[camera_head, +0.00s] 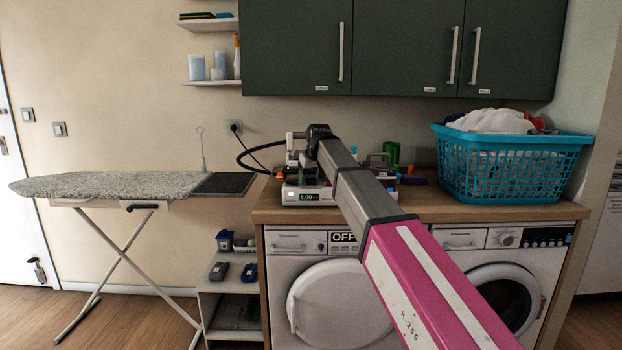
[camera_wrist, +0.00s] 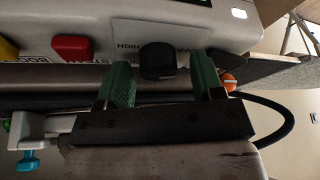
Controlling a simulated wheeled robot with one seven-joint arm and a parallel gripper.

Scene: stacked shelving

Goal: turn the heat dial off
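The black dial (camera_wrist: 158,60) sits on the pale face of an appliance (camera_wrist: 215,28), next to lettering that appears upside down and reads HIGH. My gripper (camera_wrist: 166,68) has two green fingertips, spread apart on either side of the dial. Gaps show between the dial and both fingertips in the wrist view, so the gripper is not closed on it. In the head view, the appliance (camera_head: 305,196) stands on the wooden counter with a small green-lit display. The dial and fingertips cannot be made out there, among my arm's end.
A red button (camera_wrist: 72,48) and a yellow one (camera_wrist: 8,48) are beside the dial. An orange knob (camera_wrist: 229,82) lies close to one fingertip. A black cable (camera_wrist: 285,115) curves nearby. A turquoise laundry basket (camera_head: 512,165) stands right on the counter (camera_head: 420,205).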

